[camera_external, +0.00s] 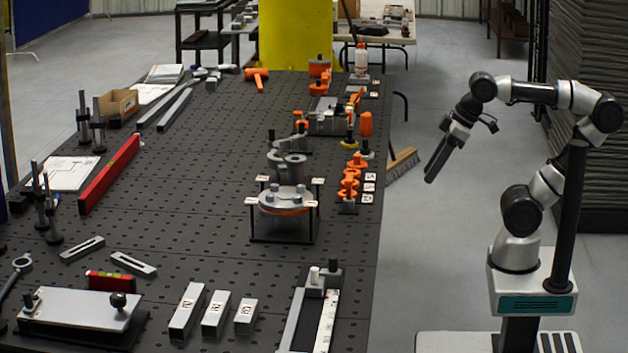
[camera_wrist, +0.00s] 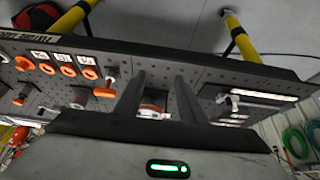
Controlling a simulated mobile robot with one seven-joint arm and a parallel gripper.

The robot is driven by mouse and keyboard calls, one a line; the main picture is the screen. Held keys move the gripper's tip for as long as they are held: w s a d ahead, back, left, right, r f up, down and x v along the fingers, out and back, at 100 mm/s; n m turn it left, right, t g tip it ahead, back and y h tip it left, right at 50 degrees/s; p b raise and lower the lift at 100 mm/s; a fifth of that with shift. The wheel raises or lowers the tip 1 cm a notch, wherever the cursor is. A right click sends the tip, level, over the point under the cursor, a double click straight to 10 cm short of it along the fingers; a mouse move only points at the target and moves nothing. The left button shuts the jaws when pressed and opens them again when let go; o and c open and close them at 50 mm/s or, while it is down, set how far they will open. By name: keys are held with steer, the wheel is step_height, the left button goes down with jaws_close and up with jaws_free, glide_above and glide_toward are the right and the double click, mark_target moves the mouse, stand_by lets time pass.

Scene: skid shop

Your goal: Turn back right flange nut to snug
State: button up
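A round grey flange (camera_external: 287,197) with an orange layer under it sits on a black stand near the table's right side, in the external view. Small nuts or bolt heads show on its top, too small to tell whether any is loose. White tags stand at the stand's corners. My gripper (camera_external: 430,180) is off the table's right edge, right of and above the flange, pointing down-left. In the wrist view my gripper (camera_wrist: 160,78) has its two fingers apart with nothing gripped. A partly hidden orange-and-white thing shows between them; I cannot tell what it is.
The black perforated table (camera_external: 215,180) holds several orange tools (camera_external: 350,180) right of the flange, a grey clamp-like part (camera_external: 287,163) behind it, metal blocks (camera_external: 213,315) in front and a red level (camera_external: 110,173) at left. Free floor lies between table and my base.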

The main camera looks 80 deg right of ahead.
step_height(320, 180, up, 28)
steer(key=n+g+h+p, duration=0.2)
steer(key=n+p, duration=1.9)
steer(key=n, duration=0.9)
glide_above(275, 185)
steer(key=s+a, duration=0.4)
steer(key=s, duration=0.2)
step_height(275, 185, down, 19)
steer(key=x, duration=1.1)
steer(key=d+x, duration=0.1)
steer(key=x, duration=0.5)
steer(key=shift+c, duration=0.2)
jaws_close()
